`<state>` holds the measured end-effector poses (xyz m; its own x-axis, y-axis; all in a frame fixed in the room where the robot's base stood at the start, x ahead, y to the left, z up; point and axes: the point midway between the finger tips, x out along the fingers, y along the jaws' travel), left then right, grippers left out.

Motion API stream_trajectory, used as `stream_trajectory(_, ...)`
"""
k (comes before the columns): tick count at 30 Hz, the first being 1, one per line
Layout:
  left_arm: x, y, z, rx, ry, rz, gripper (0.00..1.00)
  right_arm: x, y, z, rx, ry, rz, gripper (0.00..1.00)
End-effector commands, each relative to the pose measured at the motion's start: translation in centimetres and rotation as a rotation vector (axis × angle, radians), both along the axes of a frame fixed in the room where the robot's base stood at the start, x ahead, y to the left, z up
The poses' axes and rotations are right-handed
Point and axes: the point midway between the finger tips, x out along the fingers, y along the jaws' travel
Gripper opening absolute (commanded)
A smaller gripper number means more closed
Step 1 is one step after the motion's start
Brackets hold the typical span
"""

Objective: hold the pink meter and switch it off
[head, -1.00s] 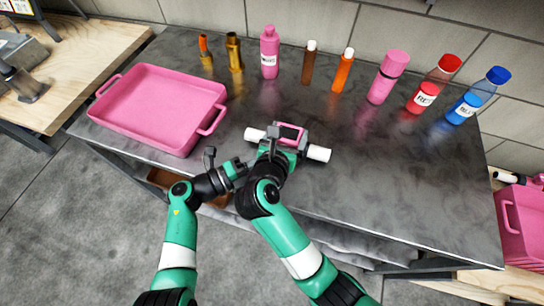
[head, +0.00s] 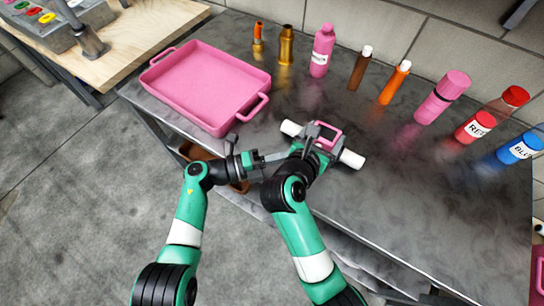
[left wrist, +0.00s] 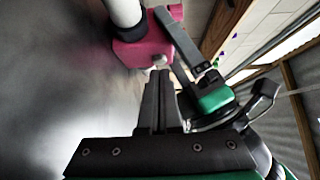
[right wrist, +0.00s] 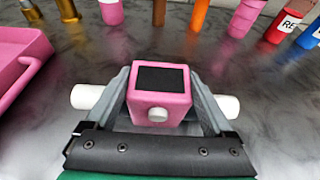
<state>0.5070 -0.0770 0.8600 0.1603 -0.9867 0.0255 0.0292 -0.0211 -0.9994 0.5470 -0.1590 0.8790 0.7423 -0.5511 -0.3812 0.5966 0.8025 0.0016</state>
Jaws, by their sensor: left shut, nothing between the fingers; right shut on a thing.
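The pink meter (head: 332,134) has a white pipe stub on each side and is near the front edge of the dark table. In the right wrist view the meter (right wrist: 150,103) shows a dark screen and a round white knob (right wrist: 157,115) on its front. My right gripper (head: 315,140) is shut on the meter, with a finger on either side of it. My left gripper (head: 283,156) is shut and empty, just left of the right gripper. In the left wrist view its closed fingertips (left wrist: 160,76) are close to the white knob; I cannot tell whether they touch.
A pink tray (head: 190,112) is at the table's left. Several bottles stand along the back, including a pink one (head: 322,52), an orange one (head: 393,86) and a red-labelled one (head: 476,127). The table (head: 430,195) is bare right of the meter.

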Motion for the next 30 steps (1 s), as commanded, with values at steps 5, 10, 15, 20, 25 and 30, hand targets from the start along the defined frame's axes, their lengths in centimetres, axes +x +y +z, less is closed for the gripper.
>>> stream_trajectory(5,-0.6,3.9,-0.2,0.002,0.0,0.004,0.0,-0.1,-0.1,-0.4,0.0,0.009,-0.001,0.17)
stream_trajectory(10,-0.9,5.9,-0.2,0.001,0.001,0.004,0.0,-0.1,-0.1,-0.4,0.0,0.01,-0.001,0.17)
stream_trajectory(15,-1.0,6.2,-0.3,0.001,0.001,0.001,0.0,-0.1,-0.1,-0.5,0.0,0.01,-0.002,0.17)
stream_trajectory(20,-1.0,6.2,-0.3,0.001,0.001,0.001,0.0,-0.1,-0.1,-0.5,0.0,0.011,-0.002,0.17)
stream_trajectory(25,-1.0,6.2,-0.3,0.001,0.001,0.001,0.0,-0.1,-0.1,-0.5,-0.001,0.011,-0.002,0.98)
stream_trajectory(30,-1.0,6.2,-0.2,0.001,0.001,0.001,0.0,-0.1,-0.1,-0.3,-0.001,0.007,-0.002,1.0)
